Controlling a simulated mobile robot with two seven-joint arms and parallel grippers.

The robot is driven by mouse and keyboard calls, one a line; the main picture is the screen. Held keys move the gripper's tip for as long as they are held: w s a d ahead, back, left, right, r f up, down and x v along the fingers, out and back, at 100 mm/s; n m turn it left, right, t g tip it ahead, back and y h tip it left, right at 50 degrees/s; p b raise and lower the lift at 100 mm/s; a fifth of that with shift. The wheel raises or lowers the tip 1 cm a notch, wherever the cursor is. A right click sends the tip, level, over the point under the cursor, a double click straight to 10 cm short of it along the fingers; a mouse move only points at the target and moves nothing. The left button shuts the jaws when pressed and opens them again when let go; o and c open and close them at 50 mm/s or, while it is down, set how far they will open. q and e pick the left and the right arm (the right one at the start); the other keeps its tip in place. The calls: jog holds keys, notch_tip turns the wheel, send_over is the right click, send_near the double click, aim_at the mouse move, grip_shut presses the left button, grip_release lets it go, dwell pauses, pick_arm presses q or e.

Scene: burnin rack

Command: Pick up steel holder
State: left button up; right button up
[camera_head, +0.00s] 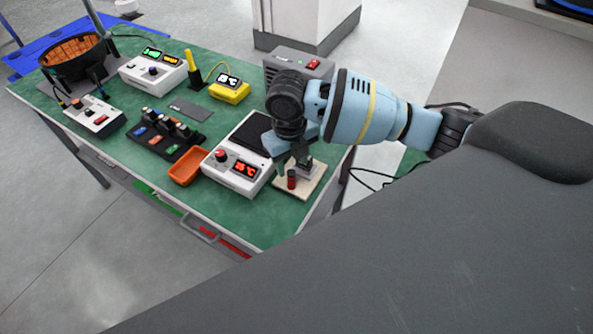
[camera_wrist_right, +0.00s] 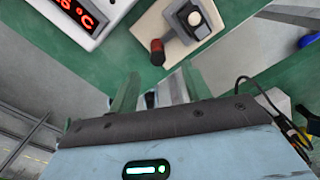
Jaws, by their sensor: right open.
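A small grey metal piece (camera_head: 307,168) stands on a beige board (camera_head: 312,184) at the table's right front corner. It looks like the steel holder, but I cannot be sure. In the right wrist view this metal piece (camera_wrist_right: 190,20) has a pale round top and sits on the beige board (camera_wrist_right: 181,52), beside a dark red handle (camera_wrist_right: 157,54). In the wrist view the right gripper's fingers (camera_wrist_right: 154,94) are apart and empty, short of the board. My left gripper is not in view.
A white hot plate (camera_head: 236,180) with a red display stands left of the board, near my right gripper. An orange tray (camera_head: 188,167) and a black rack (camera_head: 165,135) lie further left. A grey box (camera_head: 312,65) with a red switch stands behind. Cables hang at the right edge.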

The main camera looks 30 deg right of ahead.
aim_at(291, 173)
jog(key=shift+w+f, duration=0.15)
jog(key=shift+f, duration=1.7)
jog(key=shift+w+f, duration=0.1)
jog(key=shift+f, duration=1.7)
grip_shut()
